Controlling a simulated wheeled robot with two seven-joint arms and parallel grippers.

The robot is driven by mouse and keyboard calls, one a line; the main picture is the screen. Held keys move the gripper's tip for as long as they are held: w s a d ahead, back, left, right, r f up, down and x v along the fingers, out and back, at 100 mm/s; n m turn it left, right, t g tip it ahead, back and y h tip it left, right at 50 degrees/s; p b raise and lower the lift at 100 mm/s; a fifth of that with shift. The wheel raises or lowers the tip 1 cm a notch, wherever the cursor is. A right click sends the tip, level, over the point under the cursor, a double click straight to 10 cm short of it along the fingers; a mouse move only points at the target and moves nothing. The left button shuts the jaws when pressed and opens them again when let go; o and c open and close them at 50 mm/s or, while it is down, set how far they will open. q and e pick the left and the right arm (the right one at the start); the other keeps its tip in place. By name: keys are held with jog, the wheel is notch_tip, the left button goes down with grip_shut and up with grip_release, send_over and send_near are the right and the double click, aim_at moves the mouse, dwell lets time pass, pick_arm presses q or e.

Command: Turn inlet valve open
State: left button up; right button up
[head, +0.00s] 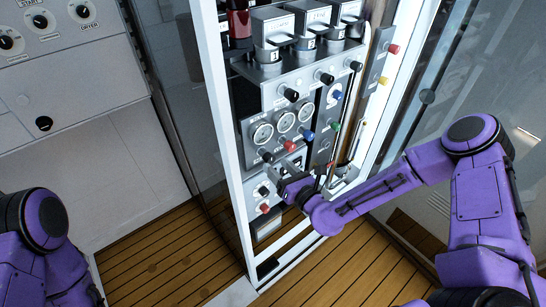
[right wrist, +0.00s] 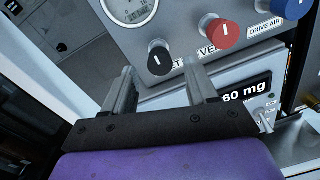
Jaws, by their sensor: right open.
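The inlet valve is a black knob (right wrist: 158,60) on the grey panel, with a white mark that looks about upright in the right wrist view. Its label is partly covered by a fingertip, leaving "ET" readable. In the head view the black knob (head: 267,157) sits at the left end of a row below the gauges. My right gripper (head: 279,172) is open and empty, just below the knob. In the right wrist view its two fingers (right wrist: 166,88) point up toward the panel, on either side below the knob. Contact is not visible. My left gripper is out of view.
A red vent knob (right wrist: 218,36) and a blue drive air knob (right wrist: 293,8) are right of the black knob. Gauges (head: 284,121) sit above the row. The white cabinet frame (head: 226,150) stands at left.

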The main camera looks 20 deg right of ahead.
aim_at(272, 161)
jog(key=shift+p+x, duration=0.3)
jog(key=shift+x, duration=1.3)
jog(key=shift+c, duration=0.3)
jog(key=c, duration=1)
